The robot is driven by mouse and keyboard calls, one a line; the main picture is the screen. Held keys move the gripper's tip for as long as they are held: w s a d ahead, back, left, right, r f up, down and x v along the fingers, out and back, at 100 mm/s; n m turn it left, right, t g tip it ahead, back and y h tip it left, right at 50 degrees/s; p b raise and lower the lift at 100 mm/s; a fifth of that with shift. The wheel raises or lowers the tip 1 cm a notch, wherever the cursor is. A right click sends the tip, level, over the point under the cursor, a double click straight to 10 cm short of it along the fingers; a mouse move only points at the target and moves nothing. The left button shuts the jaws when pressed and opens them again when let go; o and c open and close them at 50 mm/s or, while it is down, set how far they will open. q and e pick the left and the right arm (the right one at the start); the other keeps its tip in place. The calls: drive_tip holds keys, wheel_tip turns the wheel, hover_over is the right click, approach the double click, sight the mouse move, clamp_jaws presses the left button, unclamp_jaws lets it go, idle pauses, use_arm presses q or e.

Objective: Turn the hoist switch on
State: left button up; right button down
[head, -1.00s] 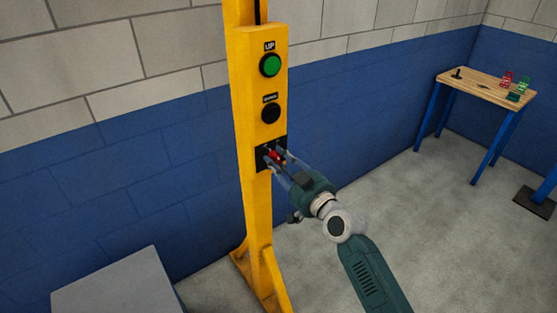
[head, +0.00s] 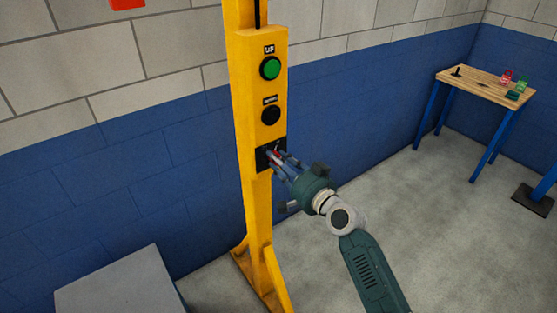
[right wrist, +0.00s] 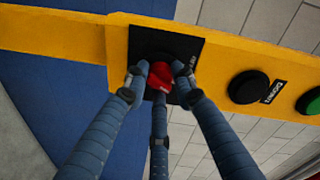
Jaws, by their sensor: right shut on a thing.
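The hoist switch is a red knob (right wrist: 160,76) on a black plate (right wrist: 187,50), low on the yellow control post (head: 260,220). My right gripper (head: 275,157) reaches it from the lower right in the head view. In the right wrist view its blue fingers (right wrist: 158,88) are shut around the red knob, two on one side and one on the other. The fingers cover part of the knob, and its exact angle is hard to read. My left gripper is not in view.
Above the switch are a black button (head: 271,115) and a green UP button (head: 270,68). A grey box (head: 120,285) stands at lower left. A wooden table (head: 480,85) with small items is at the far right. The floor between is clear.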

drive_tip(key=shift+d+m, duration=0.1)
drive_tip(key=shift+m, duration=0.5)
drive_tip(key=c, duration=1.4)
unclamp_jaws()
drive_tip(key=v, duration=1.2)
drive_tip(key=shift+r, duration=0.1)
